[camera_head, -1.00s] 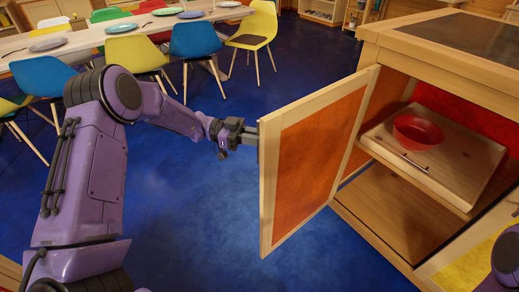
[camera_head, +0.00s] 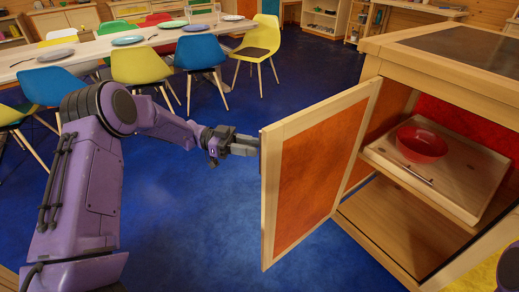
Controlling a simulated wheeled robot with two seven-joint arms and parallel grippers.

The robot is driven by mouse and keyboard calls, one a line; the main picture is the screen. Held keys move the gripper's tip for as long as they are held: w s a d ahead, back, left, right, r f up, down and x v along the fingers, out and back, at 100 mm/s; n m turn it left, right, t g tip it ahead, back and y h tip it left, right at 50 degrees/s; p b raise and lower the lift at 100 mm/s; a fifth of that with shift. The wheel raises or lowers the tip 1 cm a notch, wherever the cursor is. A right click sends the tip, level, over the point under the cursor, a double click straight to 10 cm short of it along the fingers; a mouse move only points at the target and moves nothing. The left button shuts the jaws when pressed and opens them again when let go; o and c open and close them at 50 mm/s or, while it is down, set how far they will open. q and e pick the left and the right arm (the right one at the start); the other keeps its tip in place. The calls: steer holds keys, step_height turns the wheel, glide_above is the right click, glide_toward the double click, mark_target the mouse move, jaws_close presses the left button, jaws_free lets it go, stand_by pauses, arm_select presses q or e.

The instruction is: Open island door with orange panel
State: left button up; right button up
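The island door with the orange panel (camera_head: 312,170) is swung well open on the left side of the wooden island (camera_head: 412,52). Its free edge faces my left arm. My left gripper (camera_head: 246,146) is at the upper part of that free edge. Its fingertips end at or behind the edge, so I cannot tell whether they touch the door or are closed on something. A door handle is not visible. My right gripper is out of view; only a purple piece of my own body shows at the bottom right.
Inside the open island, a red bowl (camera_head: 421,144) sits on a wooden shelf board (camera_head: 452,172) with a metal handle. A long table (camera_head: 75,56) with plates and several coloured chairs stands at the back left. Blue floor (camera_head: 190,235) is clear left of the door.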

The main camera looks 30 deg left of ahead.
arm_select(q)
steer(key=s+a, duration=0.1)
steer(key=a, duration=0.6)
steer(key=shift+s+b, duration=0.25)
steer(key=shift+b, duration=0.15)
steer(key=shift+a, duration=0.1)
